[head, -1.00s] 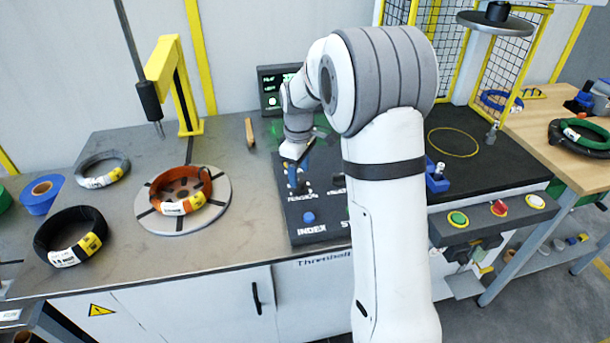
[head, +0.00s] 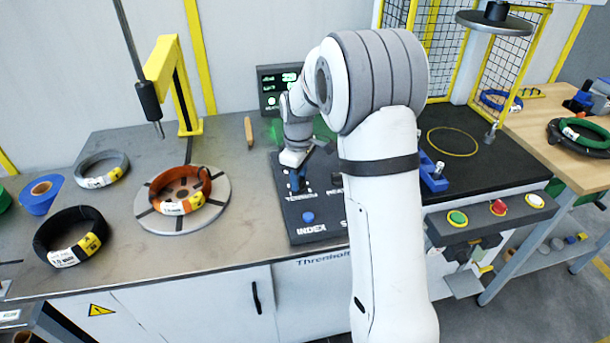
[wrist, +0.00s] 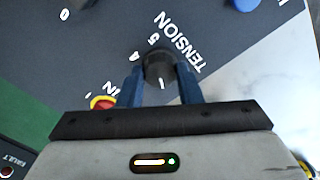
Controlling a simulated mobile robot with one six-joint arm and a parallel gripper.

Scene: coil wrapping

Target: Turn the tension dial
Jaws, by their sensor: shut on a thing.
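The tension dial (wrist: 158,66) is a small dark round knob with a white pointer mark. It stands on the dark control panel (wrist: 222,22), beside the printed word TENSION and the numbers 4 and 5. My gripper (wrist: 160,75) has its two blue fingers on either side of the dial, shut on it. In the head view my gripper (head: 296,181) points down at the left part of the panel (head: 328,229), and the dial is mostly hidden there by the fingers.
A blue button (head: 308,217) sits on the panel near INDEX. The turntable (head: 150,215) with an orange coil (head: 181,190) is to the left. A small screen (head: 279,90) stands behind. A red knob (wrist: 103,102) is close to my left finger in the wrist view.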

